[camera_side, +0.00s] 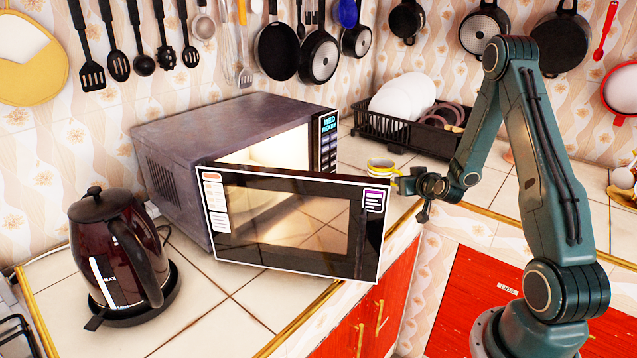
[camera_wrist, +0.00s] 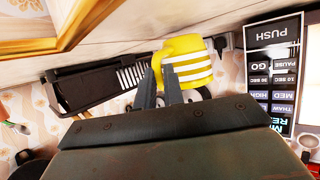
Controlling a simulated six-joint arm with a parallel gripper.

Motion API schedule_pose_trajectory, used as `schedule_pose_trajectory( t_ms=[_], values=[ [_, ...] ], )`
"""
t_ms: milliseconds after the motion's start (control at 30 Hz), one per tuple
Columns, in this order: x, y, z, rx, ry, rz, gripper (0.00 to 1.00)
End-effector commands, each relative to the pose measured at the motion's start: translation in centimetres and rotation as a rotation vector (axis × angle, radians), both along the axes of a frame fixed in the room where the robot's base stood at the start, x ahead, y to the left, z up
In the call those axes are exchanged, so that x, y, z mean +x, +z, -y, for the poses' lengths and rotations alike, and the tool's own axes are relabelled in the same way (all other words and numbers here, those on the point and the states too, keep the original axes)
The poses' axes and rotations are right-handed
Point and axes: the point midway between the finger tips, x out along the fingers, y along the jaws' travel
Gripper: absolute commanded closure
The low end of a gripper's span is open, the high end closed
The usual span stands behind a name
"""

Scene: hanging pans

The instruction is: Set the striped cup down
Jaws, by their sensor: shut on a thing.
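The striped cup (camera_wrist: 190,62) is yellow with white bands and shows at the fingertips in the wrist view. My gripper (camera_wrist: 166,82) is shut on the cup at its handle side. In the side view the cup (camera_side: 381,164) appears just above the top right corner of the open microwave door, its lower part hidden by the door. My gripper (camera_side: 401,186) reaches it from the right. I cannot tell how far the cup is from the counter.
The microwave (camera_side: 190,130) stands with its door (camera_side: 295,225) swung open toward the front. A dark kettle (camera_side: 120,255) stands at front left. A black dish rack (camera_side: 380,130) with white plates is behind the cup. Pans and utensils hang on the wall.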

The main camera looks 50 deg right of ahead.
Motion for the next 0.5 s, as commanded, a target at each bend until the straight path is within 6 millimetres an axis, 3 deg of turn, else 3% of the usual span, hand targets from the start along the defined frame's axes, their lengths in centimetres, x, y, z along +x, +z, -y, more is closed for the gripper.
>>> schedule_pose_trajectory(
  t_ms=[500],
  values=[
    [0.02, -0.96, 0.06, -0.003, -0.002, 0.003, 1.00]
  ],
)
